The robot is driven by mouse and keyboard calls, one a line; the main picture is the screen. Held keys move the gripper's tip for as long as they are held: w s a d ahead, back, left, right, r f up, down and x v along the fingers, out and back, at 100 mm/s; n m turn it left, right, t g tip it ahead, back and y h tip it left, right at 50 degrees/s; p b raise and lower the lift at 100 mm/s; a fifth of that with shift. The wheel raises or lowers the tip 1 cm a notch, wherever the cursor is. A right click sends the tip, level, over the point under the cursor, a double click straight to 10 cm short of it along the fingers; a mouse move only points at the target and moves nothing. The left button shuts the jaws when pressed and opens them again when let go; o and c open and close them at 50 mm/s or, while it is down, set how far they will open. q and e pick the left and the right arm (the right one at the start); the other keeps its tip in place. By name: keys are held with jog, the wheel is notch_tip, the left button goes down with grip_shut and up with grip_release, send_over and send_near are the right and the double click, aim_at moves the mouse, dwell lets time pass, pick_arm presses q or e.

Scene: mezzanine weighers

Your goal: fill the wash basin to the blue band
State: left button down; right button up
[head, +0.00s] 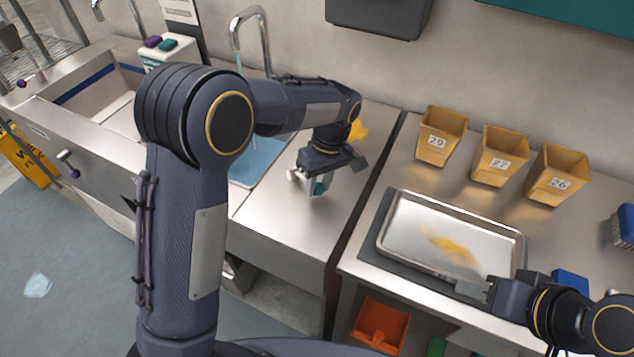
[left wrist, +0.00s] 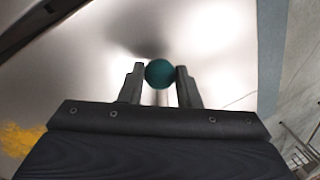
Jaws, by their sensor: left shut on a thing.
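The wash basin (head: 258,160) under the curved tap (head: 264,45) holds blue water. A thin pale stream shows below the spout. My arm hides much of this basin, and I cannot make out a blue band in it. My left gripper (head: 315,184) is to the right of the basin, shut on a teal knob (head: 319,188). In the left wrist view the round teal knob (left wrist: 160,73) sits between the two fingers, above bare metal. My right gripper (head: 478,290) is at the tray's front right corner; its fingers are unclear.
Another basin at the left has a dark blue band (head: 85,86) inside and a purple-knobbed lever (head: 68,165) in front. A metal tray (head: 390,253) with yellow powder lies at the right. Yellow bins (head: 441,136) stand behind it. A yellow floor sign (head: 28,158) is at far left.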

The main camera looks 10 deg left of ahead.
pick_arm(q)
jog(key=shift+w+r, duration=0.1)
jog(key=c, duration=1.1)
grip_release()
jog(key=shift+o, duration=0.2)
notch_tip(320, 180, up, 8)
jog(key=d, duration=0.1)
jog(key=shift+w+f, duration=0.2)
jog(key=shift+w, duration=0.25)
jog(key=shift+d, duration=0.1)
